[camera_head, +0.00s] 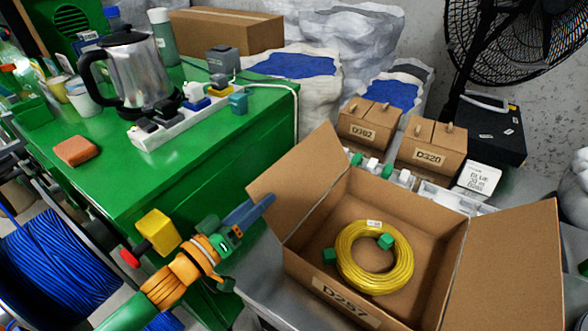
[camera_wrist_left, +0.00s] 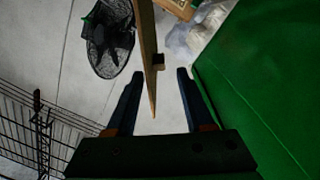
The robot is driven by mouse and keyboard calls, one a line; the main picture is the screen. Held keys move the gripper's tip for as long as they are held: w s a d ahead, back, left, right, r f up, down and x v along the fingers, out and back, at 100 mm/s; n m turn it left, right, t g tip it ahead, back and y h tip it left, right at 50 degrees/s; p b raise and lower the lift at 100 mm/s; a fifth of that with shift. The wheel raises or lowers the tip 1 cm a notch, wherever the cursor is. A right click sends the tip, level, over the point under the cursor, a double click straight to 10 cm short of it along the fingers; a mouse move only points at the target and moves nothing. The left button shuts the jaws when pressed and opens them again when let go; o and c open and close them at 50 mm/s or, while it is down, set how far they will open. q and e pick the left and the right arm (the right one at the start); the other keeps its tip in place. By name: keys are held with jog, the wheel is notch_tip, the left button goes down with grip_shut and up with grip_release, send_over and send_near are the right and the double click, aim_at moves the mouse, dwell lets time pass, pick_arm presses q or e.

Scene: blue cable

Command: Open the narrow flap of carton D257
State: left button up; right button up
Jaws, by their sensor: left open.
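Carton D257 (camera_head: 345,297) stands at the lower right in the head view, its top open and its label on the near side. Its left flap (camera_head: 312,180) tilts up and outward to the left. Its right flap (camera_head: 512,262) is spread out to the right. A yellow cable coil (camera_head: 348,262) and green blocks lie inside. My left gripper (camera_head: 262,206) is open beside the lower left edge of the left flap. In the left wrist view, a thin brown panel (camera_wrist_left: 150,45), seen edge-on, reaches between the open fingers (camera_wrist_left: 160,76). My right gripper is not in view.
A green bench (camera_head: 190,165) with a steel kettle (camera_head: 133,75) and a power strip (camera_head: 180,122) stands on the left. Cartons D382 (camera_head: 369,118) and D320 (camera_head: 432,145) stand behind. A blue cable spool (camera_head: 50,262) is at lower left, a black fan (camera_head: 515,40) at upper right.

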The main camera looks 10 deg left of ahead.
aim_at(278, 184)
pick_arm(q)
jog(key=x, duration=0.6)
jog(key=shift+w+d+r, duration=0.1)
jog(key=shift+w+d, duration=0.05)
jog(key=shift+w, duration=0.2)
grip_shut()
dwell(1.2)
